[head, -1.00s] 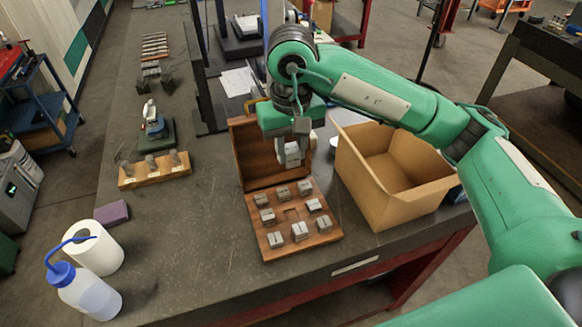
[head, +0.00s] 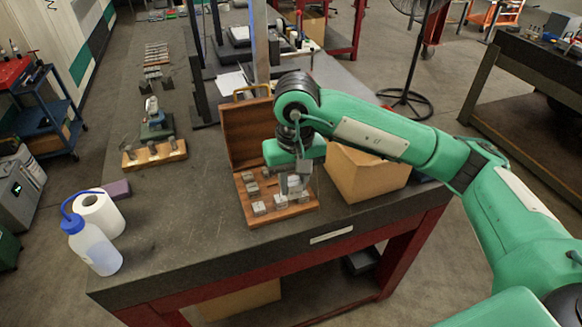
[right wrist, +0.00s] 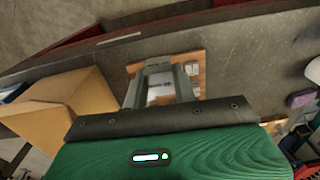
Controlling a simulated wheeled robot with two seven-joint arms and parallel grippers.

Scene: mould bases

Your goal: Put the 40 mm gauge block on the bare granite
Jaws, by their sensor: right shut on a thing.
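My right gripper (head: 292,187) is shut on a small pale grey gauge block, and both are over the right part of the open wooden case (head: 284,219). In the right wrist view the held block (right wrist: 160,92) sits between the two fingers, with a dark marking too small to read. Several other grey gauge blocks (head: 259,208) stand in the case, some hidden behind my gripper. I cannot tell how high the held block is above the case. The dark granite top (head: 190,225) is bare to the left of the case. My left gripper is not in view.
The case's raised lid (head: 243,128) stands behind. A wash bottle (head: 92,245), a paper roll (head: 98,213), a purple block (head: 117,189) and a wooden stand (head: 155,155) are on the left.

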